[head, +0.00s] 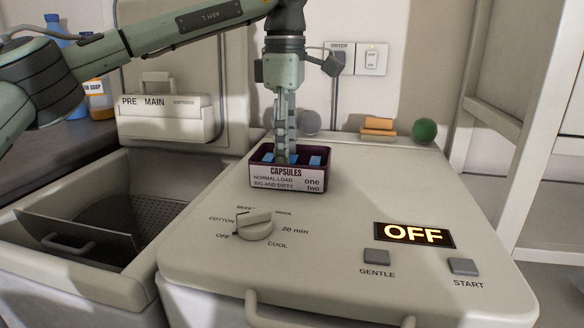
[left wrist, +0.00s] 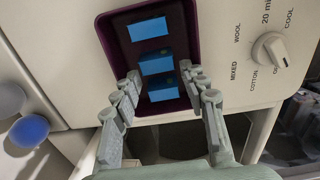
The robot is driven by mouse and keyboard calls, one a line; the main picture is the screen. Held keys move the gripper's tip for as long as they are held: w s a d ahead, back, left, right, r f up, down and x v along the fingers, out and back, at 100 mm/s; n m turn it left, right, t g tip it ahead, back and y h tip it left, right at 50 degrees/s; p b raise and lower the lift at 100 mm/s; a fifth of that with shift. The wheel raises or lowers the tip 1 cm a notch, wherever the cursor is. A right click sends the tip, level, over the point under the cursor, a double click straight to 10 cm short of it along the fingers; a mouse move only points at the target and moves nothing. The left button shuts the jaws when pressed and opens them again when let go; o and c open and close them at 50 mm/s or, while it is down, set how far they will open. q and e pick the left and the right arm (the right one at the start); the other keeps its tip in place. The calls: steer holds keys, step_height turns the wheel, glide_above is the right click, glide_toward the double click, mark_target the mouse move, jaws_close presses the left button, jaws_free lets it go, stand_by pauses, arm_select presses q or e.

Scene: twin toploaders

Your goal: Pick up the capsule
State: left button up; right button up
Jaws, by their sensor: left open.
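A dark purple box (head: 263,152) labelled CAPSULES stands on the closed machine lid and holds blue capsules. In the head view a capsule (head: 315,160) shows at the box's right, another (head: 267,157) at its left, partly behind my fingers. In the left wrist view a row of three shows: a far one (left wrist: 148,28), a middle one (left wrist: 156,62) and a near one (left wrist: 162,91). My left gripper (head: 285,157) points straight down at the box. It is open and empty, its fingertips (left wrist: 160,80) on either side of the near capsules; contact cannot be told. My right gripper is out of view.
A dial (head: 256,224), an OFF display (head: 414,234) and two buttons are on the lid. Behind the box lie a grey ball (head: 309,122), orange blocks (head: 378,128) and a green ball (head: 424,130). The lid's front is mostly free.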

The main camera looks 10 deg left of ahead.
arm_select(q)
step_height(320, 180, down, 3)
steer(key=shift+r, duration=0.1)
steer(key=c, duration=0.5)
steer(key=shift+c, duration=0.2)
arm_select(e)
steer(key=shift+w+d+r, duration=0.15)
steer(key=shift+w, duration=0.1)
arm_select(q)
steer(key=shift+w+r, duration=0.1)
steer(key=shift+r, duration=0.4)
steer(key=r, duration=0.3)
steer(key=shift+a+r, duration=0.25)
steer(key=shift+a, duration=0.05)
steer(key=s+a+r, duration=0.4)
steer(key=a+r, duration=0.2)
steer(key=a, duration=0.4)
steer(key=shift+a+r+p, duration=0.25)
steer(key=shift+p, duration=0.1)
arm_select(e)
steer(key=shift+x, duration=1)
